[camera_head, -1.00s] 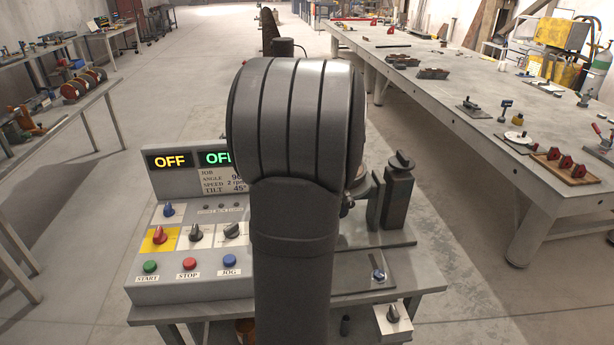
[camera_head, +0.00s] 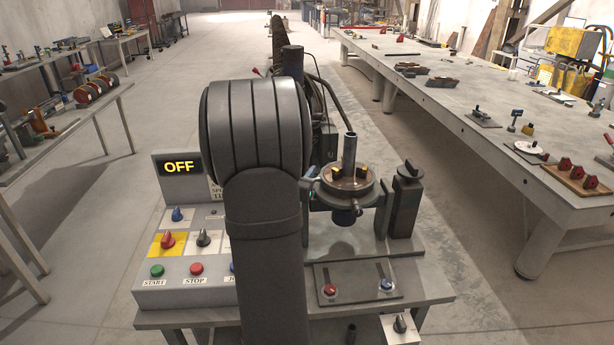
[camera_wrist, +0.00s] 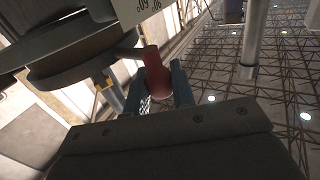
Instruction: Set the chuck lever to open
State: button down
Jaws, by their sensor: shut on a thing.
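The chuck (camera_head: 328,196) is a round grey plate with yellow-marked jaws and an upright grey pipe (camera_head: 349,150) standing in it. In the wrist view, the chuck lever's red handle (camera_wrist: 152,62) sticks out on a grey rod beside a round grey body (camera_wrist: 85,55). My gripper (camera_wrist: 158,82) has its two blue-grey fingers on either side of the red handle, shut on it. In the head view my own arm hides the gripper and the lever's handle. No open or closed marking for the lever is readable.
The control panel (camera_head: 187,240) stands left of my arm, with knobs, buttons and a display reading OFF. A post with a black knob (camera_head: 406,195) rises right of the chuck. A plate with red and blue knobs (camera_head: 358,284) lies in front. Long benches flank both sides.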

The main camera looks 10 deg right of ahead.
jog(key=shift+w+m+g+h, duration=1.45)
jog(key=shift+w+h, duration=0.2)
jog(key=shift+h, duration=0.25)
jog(key=shift+d+r, duration=0.1)
jog(key=c, duration=1.3)
grip_release()
jog(key=shift+o, duration=0.2)
jog(key=v, duration=1.7)
jog(key=shift+a, duration=0.2)
